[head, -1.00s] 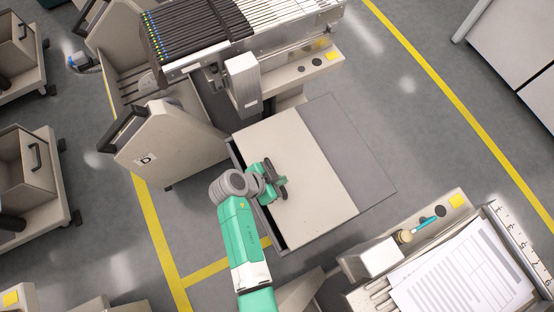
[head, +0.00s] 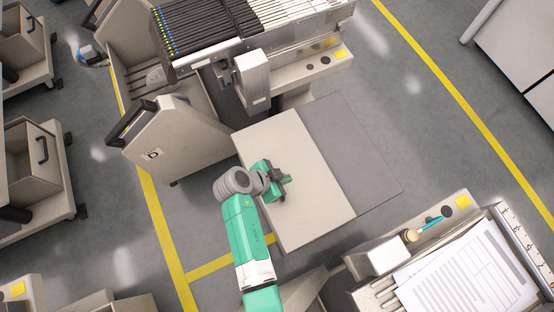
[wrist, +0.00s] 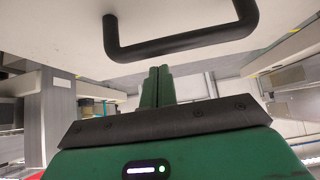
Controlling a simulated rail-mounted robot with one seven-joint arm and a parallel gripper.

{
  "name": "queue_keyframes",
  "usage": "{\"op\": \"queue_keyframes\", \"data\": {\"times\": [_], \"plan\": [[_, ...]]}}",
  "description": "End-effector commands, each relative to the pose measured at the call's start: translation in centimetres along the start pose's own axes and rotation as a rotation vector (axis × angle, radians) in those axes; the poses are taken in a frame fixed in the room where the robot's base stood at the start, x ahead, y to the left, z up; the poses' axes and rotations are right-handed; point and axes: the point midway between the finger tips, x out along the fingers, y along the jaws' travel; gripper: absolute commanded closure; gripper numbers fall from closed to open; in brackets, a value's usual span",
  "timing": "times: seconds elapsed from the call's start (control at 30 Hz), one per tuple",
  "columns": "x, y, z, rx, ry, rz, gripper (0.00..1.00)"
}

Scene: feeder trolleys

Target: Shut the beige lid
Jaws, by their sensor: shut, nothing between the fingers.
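The beige lid (head: 312,208) lies over the left part of a box top beside a grey panel (head: 345,150) in the head view. No dark gap shows along its left edge. My gripper (head: 286,180) is over the left middle of the lid, and hides part of it. In the wrist view the green fingers (wrist: 158,75) are together and empty. A black bar handle (wrist: 180,45) on the beige surface (wrist: 65,30) is just beyond the fingertips. I cannot tell whether the fingers touch the handle or the lid.
A beige feeder trolley (head: 175,145) stands close at the upper left, with a feeder bank (head: 215,25) above. A bench with papers (head: 465,265) is at the lower right. Grey floor with yellow lines is open to the right.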

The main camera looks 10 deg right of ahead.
Motion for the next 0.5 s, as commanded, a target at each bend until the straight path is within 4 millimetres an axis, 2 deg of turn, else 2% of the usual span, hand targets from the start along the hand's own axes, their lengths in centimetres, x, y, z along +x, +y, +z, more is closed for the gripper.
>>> {"op": "queue_keyframes", "data": {"times": [0.03, 0.07, 0.1, 0.3, 0.5], "plan": [[0.8, 0.0, -1.3, 0.007, 0.001, 0.003, 1.00], [-0.4, -0.1, -1.5, 0.001, 0.002, -0.004, 1.00], [-2.0, -0.1, -1.6, -0.001, 0.002, -0.006, 1.00], [-6.8, -0.1, -1.4, 0.001, 0.002, -0.003, 1.00], [-9.2, 0.0, -1.2, 0.000, 0.002, -0.001, 1.00]]}}
